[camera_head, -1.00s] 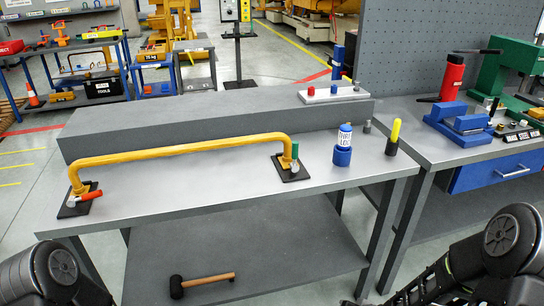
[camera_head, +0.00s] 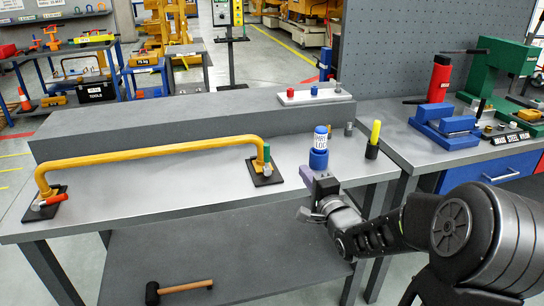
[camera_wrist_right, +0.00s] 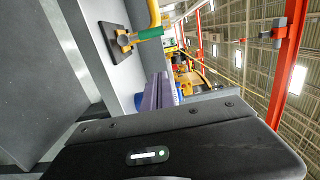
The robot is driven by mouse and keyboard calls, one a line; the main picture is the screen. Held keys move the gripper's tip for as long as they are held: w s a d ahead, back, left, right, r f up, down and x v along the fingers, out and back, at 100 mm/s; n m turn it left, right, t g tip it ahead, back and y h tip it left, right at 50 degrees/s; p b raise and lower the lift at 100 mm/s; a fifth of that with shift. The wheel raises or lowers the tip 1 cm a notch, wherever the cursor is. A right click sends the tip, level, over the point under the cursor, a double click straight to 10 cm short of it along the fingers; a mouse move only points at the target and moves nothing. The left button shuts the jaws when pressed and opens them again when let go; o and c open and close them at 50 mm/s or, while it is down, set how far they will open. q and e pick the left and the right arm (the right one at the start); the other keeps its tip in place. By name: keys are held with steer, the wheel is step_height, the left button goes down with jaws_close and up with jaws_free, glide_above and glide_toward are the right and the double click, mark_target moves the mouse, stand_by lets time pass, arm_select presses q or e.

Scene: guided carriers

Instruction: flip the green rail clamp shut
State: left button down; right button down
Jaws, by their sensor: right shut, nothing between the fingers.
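The green rail clamp (camera_head: 267,155) stands at the right end of the yellow rail (camera_head: 150,151), on a black base plate (camera_head: 264,174). Its green handle points upward beside the rail end. In the right wrist view the green handle (camera_wrist_right: 150,33) sticks up from its plate; the picture is turned sideways. My right gripper (camera_head: 305,173) is shut and empty at the table's front part, right of the clamp and apart from it. Its purple-grey fingers (camera_wrist_right: 160,92) show in the wrist view. My left gripper is out of view.
A red-handled clamp (camera_head: 50,200) lies low at the rail's left end. A blue-capped bottle in a blue holder (camera_head: 318,158) stands just behind my right gripper. A yellow marker in a dark holder (camera_head: 372,150) stands farther right. A grey raised block (camera_head: 180,118) runs behind the rail.

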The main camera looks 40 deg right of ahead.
mark_target(267, 158)
stand_by(0.3)
steer(key=p+x, duration=0.1)
steer(key=x, duration=0.9)
steer(key=shift+f, duration=0.1)
steer(key=w+a, duration=0.1)
steer(key=w+a+p, duration=0.1)
steer(key=a, duration=0.1)
steer(key=shift+a, duration=0.2)
